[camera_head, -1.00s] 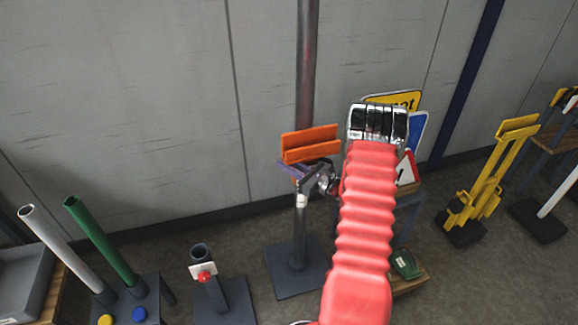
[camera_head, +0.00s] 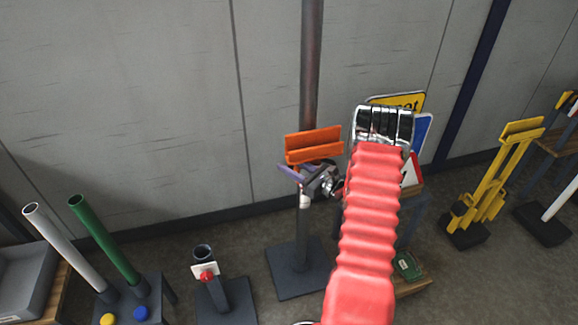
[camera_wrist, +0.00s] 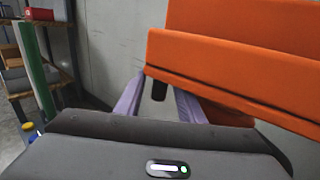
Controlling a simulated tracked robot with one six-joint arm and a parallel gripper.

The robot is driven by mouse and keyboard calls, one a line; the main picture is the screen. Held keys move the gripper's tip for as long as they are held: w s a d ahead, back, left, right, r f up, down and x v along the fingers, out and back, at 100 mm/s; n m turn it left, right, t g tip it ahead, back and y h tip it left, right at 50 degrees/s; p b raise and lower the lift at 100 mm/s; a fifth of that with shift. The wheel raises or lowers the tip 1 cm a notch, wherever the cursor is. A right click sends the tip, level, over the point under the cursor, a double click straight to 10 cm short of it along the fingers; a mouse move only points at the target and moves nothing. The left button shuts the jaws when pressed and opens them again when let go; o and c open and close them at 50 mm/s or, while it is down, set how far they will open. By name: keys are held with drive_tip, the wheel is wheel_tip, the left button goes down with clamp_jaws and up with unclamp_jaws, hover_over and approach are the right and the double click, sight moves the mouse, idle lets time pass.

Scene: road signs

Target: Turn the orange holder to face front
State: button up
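The orange holder (camera_head: 314,146) is a ridged, shelf-like piece on top of a grey stand in the head view. Its long face is turned mostly toward the camera and slants up to the right. It fills the upper right of the wrist view (camera_wrist: 235,75), its lower edge sloping down to the right. My gripper (camera_head: 290,174) is just below the holder, at the top of the stand. In the wrist view its two purple fingers (camera_wrist: 160,92) are apart, with a short dark post between them under the holder. Contact with the post cannot be told.
The stand's square base (camera_head: 297,270) is on the floor before the grey wall. A metal pole (camera_head: 312,60) rises behind it. Road signs (camera_head: 405,120) are partly hidden behind my red arm. A yellow stand (camera_head: 490,185) is right; green (camera_head: 105,240) and white tubes are left.

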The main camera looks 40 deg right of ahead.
drive_tip(key=v, duration=1.3)
drive_tip(key=shift+s, duration=0.15)
